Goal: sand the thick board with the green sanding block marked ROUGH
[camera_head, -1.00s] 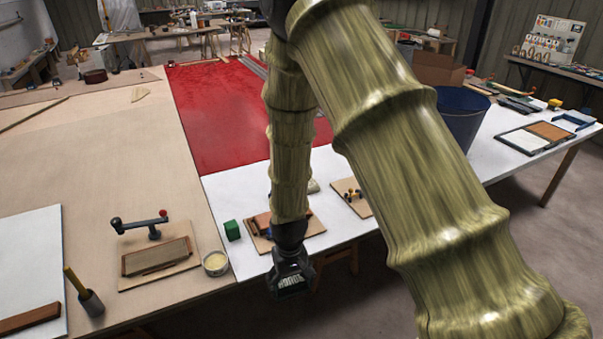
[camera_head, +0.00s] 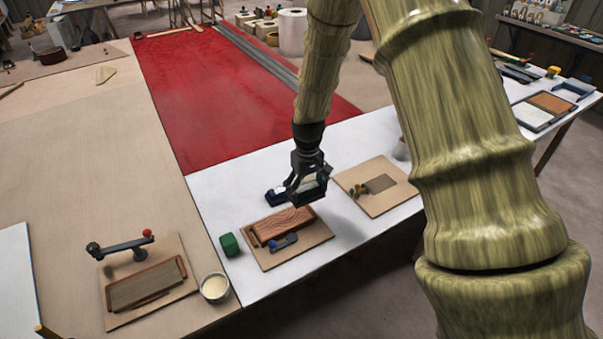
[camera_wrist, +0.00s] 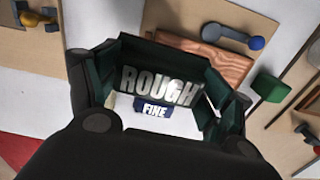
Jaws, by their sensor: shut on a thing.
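My gripper (camera_head: 307,188) is shut on the green sanding block, whose pale word ROUGH (camera_wrist: 162,87) faces the wrist camera between the fingers. The block is held above the white table. The thick board (camera_head: 283,225), reddish wood with visible grain, lies flat on a tan base panel (camera_head: 318,236), with a blue-ended clamp (camera_head: 284,242) at its near side. My gripper is above and beyond the board's far right end, apart from it. The board also shows in the wrist view (camera_wrist: 190,62). A blue block marked FINE (camera_wrist: 154,112) lies below the held block, partly hidden by it.
A plain green cube (camera_head: 229,244) stands left of the board. A white bowl (camera_head: 214,288) and a red-knobbed clamp (camera_head: 125,246) are further left. Another tan panel (camera_head: 370,205) with small parts lies to the right. A red sheet (camera_head: 220,105) covers the area behind.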

